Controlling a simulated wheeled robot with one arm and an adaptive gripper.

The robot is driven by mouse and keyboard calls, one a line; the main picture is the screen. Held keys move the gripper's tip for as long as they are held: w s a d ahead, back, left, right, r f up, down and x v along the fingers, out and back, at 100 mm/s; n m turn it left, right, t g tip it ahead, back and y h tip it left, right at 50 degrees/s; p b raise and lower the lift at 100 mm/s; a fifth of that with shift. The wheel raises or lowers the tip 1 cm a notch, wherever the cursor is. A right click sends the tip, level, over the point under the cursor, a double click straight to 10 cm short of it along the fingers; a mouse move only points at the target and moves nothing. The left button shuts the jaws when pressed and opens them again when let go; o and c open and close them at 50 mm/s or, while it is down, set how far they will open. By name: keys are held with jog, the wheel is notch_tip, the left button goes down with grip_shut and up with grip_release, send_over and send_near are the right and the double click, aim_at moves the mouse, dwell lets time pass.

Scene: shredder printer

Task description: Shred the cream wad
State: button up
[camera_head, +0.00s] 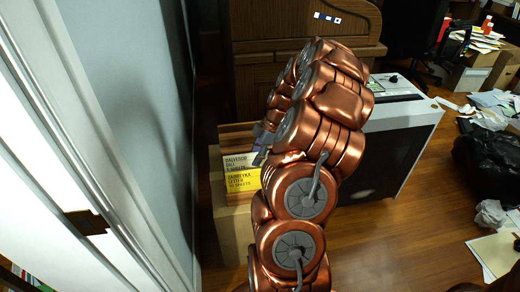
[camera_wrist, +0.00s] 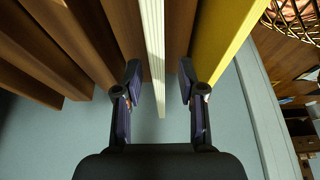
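A cream wad (camera_wrist: 154,45) stands on edge in the wrist view as a thin pale slab between brown dividers. My gripper (camera_wrist: 160,70) is open, with one finger on each side of the wad and a visible gap on both sides. In the head view, a cream printed sheet face (camera_head: 236,163) shows above a yellow one (camera_head: 243,181) in a wooden holder (camera_head: 237,220). My gripper (camera_head: 262,150) is beside them, partly hidden by my arm. A pale-topped cabinet with a dark front (camera_head: 382,150), possibly the shredder, stands to the right, partly covered by my arm.
A yellow slab (camera_wrist: 222,40) stands right of the wad in the wrist view. A wall and white door frame (camera_head: 60,120) are close on the left. A wooden desk (camera_head: 245,60) is behind. A black bag (camera_head: 488,160) and loose papers (camera_head: 492,255) lie on the floor at right.

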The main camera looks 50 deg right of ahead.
jog(key=shift+x, duration=1.75)
jog(key=shift+c, duration=0.2)
grip_shut()
jog(key=shift+r, duration=0.1)
jog(key=shift+r, duration=0.9)
notch_tip(320, 180, up, 11)
jog(key=shift+p, duration=0.4)
jog(key=shift+w+f, duration=0.1)
jog(key=shift+f, duration=0.05)
